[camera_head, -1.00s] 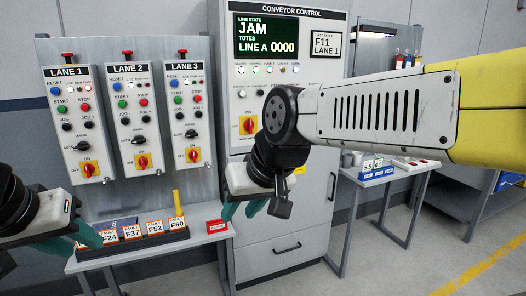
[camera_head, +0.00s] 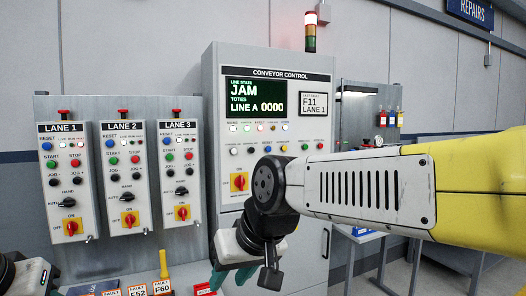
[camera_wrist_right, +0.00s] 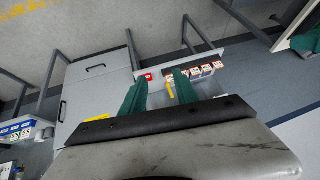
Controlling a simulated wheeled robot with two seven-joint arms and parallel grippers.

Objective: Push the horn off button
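The conveyor control cabinet (camera_head: 325,77) stands in the middle of the head view, its screen (camera_head: 257,100) reading JAM. Below the screen are a row of small lamps (camera_head: 260,128) and a row of coloured buttons (camera_head: 284,148). Their labels are too small to read, so I cannot tell which is the horn off button; my right arm may cover part of that area. My right gripper (camera_head: 234,274) hangs below the cabinet's rotary switch, pointing down. In the right wrist view its two teal fingers (camera_wrist_right: 160,88) are apart and empty.
Three lane boxes (camera_head: 122,127) hang left of the cabinet, with buttons and rotary switches. A low table with fault tags (camera_head: 137,291) and a yellow-handled item (camera_head: 163,265) lies below. A red-and-amber stack light (camera_head: 310,32) tops the cabinet. A workbench (camera_head: 357,236) stands to the right.

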